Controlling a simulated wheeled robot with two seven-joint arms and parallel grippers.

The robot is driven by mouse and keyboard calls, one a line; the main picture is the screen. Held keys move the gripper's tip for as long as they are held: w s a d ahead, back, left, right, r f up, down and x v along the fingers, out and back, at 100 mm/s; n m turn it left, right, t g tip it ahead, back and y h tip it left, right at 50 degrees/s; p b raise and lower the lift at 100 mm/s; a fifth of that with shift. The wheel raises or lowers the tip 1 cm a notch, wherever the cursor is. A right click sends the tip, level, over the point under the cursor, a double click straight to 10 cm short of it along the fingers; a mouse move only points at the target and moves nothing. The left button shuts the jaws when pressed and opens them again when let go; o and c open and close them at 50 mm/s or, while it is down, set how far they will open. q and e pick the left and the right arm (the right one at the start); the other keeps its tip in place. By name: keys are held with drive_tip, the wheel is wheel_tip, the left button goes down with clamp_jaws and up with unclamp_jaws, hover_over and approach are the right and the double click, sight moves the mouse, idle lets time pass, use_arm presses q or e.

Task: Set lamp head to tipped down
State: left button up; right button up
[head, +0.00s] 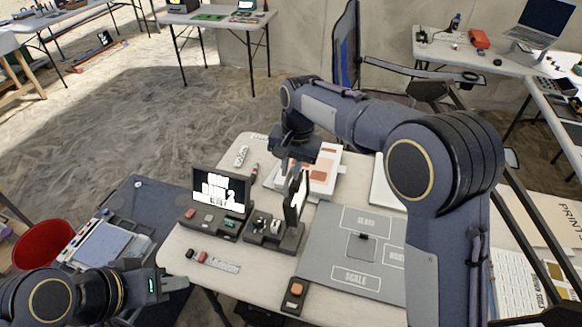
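What looks like the lamp is a dark upright panel (293,199) with a pale strip along its edge. It stands on a dark base (285,240) near the middle of the table. The panel is seen nearly edge-on and looks close to upright. My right gripper (291,172) reaches down from the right arm to the panel's top. Its fingers are partly hidden, and I cannot tell whether they touch or hold the panel. My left gripper (176,284) is low at the left, off the table's left edge and away from the lamp. Its finger opening is unclear.
A small screen (220,190) on a button console stands left of the lamp. A grey mat (335,272) marked SCALE lies to the right. A box with an orange button (295,290) is at the front. Papers (322,165) lie behind. A red bin (42,245) is far left.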

clamp_jaws()
drive_tip(key=shift+d, duration=0.1)
use_arm(q)
drive_tip(key=shift+f+b, duration=0.65)
use_arm(e)
drive_tip(key=s+d+f, duration=0.2)
drive_tip(key=d, duration=0.5)
drive_tip(key=shift+s, duration=0.15)
idle(0.3)
drive_tip(key=shift+d+f, duration=0.15)
idle(0.3)
use_arm(q)
drive_tip(key=shift+c, duration=0.2)
